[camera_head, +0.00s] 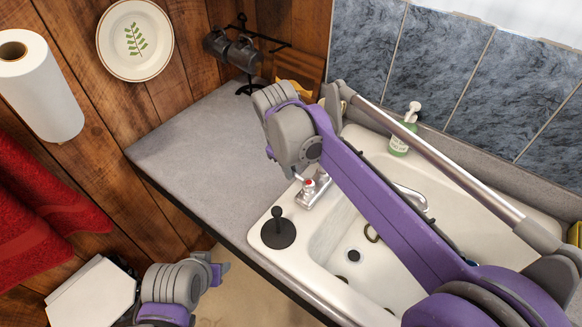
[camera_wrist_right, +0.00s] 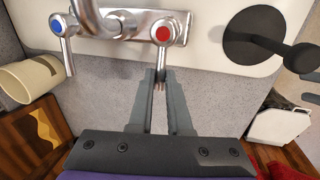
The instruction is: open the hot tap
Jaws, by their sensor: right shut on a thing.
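The hot tap (camera_head: 309,184) has a red-marked cap and a short metal lever, and stands on a chrome base at the sink's left end. In the right wrist view the hot tap (camera_wrist_right: 163,36) is at top centre, its lever pointing down toward me. My right gripper (camera_wrist_right: 160,82) is shut on the end of that lever. In the head view my right wrist and arm hide most of that gripper and part of the faucet. My left gripper (camera_head: 219,271) is low at the left, away from the sink; its fingers do not show clearly.
The blue-marked cold tap (camera_wrist_right: 60,26) and a cream cup (camera_wrist_right: 30,80) are left in the wrist view. A black plunger-like thing (camera_head: 278,230) stands on the sink rim (camera_head: 262,252). A green soap bottle (camera_head: 402,135) is behind. The grey counter (camera_head: 200,145) is mostly clear.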

